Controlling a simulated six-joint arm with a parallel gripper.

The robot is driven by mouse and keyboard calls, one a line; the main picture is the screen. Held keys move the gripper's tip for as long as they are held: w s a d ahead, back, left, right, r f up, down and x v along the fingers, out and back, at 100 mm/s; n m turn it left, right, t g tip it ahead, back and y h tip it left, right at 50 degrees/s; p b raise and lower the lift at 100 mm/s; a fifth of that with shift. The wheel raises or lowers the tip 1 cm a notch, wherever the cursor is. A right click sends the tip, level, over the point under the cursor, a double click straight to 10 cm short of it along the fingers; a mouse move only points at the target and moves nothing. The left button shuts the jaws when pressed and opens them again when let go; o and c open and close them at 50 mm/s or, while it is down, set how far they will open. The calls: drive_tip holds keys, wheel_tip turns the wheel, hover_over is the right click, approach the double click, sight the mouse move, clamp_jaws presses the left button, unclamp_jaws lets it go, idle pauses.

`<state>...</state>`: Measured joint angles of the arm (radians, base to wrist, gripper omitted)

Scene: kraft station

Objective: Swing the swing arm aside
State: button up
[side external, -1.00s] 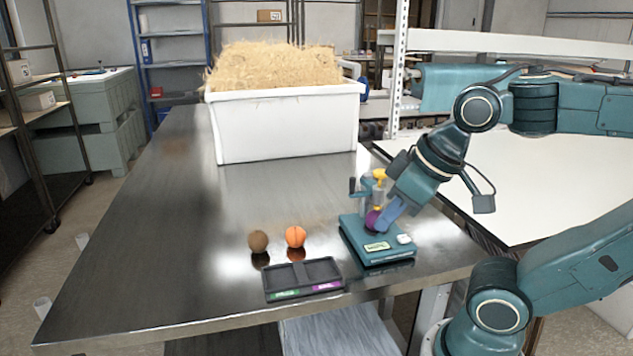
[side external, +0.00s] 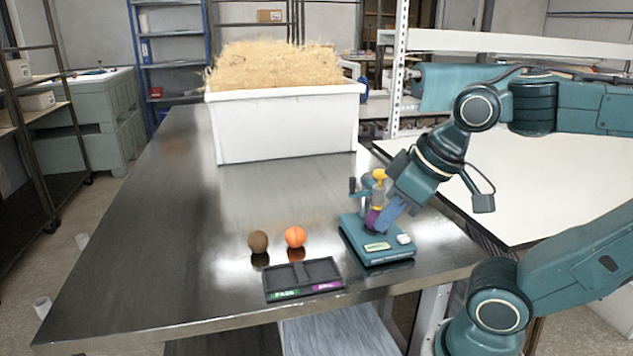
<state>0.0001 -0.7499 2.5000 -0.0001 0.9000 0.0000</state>
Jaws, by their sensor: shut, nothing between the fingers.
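A teal test device (side external: 376,247) stands on the steel table, with a white label and a small white part on its base. A yellow-topped arm piece (side external: 379,175), which looks like the swing arm, sits over the device's upper part. A purple ball (side external: 372,219) is under it on the device. A dark upright handle (side external: 353,186) stands at the left. My gripper (side external: 386,222) is at the right side of the device, its blue fingers shut and close to the purple ball. Whether the fingers touch the ball or the arm piece I cannot tell.
A brown ball (side external: 258,241) and an orange ball (side external: 295,237) sit left of the device. A dark two-part tray (side external: 302,289) with green and purple labels lies in front. A white bin (side external: 288,125) of straw stands behind. The table's left side is clear.

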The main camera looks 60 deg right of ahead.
drive_tip(key=o, duration=0.7)
drive_tip(key=shift+w+r, duration=0.1)
drive_tip(key=shift+r, duration=0.05)
drive_tip(key=shift+c, duration=0.2)
wheel_tip(320, 180, up, 8)
drive_tip(key=r+m+g, duration=0.1)
drive_tip(key=m+g, duration=0.5)
drive_tip(key=m, duration=0.6)
hover_over(353, 178)
drive_tip(key=shift+f, duration=0.3)
drive_tip(key=shift+f, duration=0.15)
wheel_tip(353, 178, down, 14)
drive_tip(key=shift+r, duration=0.25)
clamp_jaws()
